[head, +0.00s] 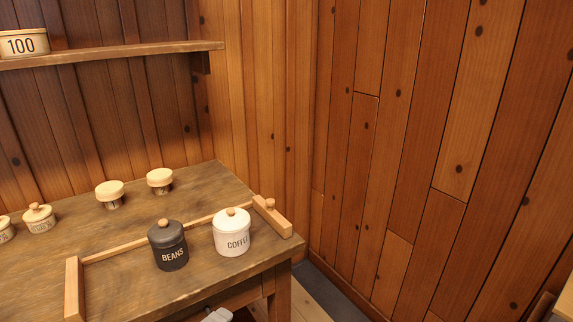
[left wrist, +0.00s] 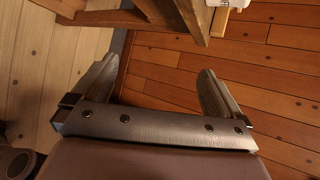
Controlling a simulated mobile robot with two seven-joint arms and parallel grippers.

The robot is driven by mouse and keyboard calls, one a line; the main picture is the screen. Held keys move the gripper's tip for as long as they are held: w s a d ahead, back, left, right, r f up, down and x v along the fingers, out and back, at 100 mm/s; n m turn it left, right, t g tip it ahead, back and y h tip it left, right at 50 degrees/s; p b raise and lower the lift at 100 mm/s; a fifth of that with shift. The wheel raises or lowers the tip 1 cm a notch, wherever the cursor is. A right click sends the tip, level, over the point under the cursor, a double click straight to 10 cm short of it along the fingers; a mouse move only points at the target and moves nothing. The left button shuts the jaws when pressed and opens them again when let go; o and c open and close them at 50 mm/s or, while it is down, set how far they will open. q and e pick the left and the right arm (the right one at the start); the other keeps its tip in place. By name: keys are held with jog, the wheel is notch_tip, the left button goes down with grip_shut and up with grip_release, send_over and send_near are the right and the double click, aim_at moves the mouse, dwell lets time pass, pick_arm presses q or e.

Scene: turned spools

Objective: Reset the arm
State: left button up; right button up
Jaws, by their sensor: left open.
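My left gripper (left wrist: 157,80) shows in the left wrist view with its two grey fingers spread wide apart. Nothing is between them, only the wooden wall boards and a strip of pale floor beyond. In the head view a small light-grey piece, which seems to be part of my left arm (head: 218,315), shows at the bottom edge, below the table's front edge. My right gripper is in neither view.
A wooden table (head: 130,226) carries a black BEANS jar (head: 168,246), a white COFFEE jar (head: 232,233) and several smaller pots. A low wooden rail frames the jars. A wall shelf (head: 120,53) holds a "100" pot (head: 24,43). Plank walls close the right side.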

pick_arm(q)
jog(key=s+a+f+n, duration=0.3)
jog(key=s+f+n, duration=0.2)
jog(key=f+n, duration=0.3)
jog(key=s+a+f+n+g+y+p, duration=0.1)
jog(key=s+a+f+n, duration=0.3)
jog(key=n, duration=1)
notch_tip(320, 180, down, 4)
jog(key=shift+s+a+r, duration=0.15)
jog(key=shift+s+a, duration=0.05)
jog(key=shift+s, duration=0.65)
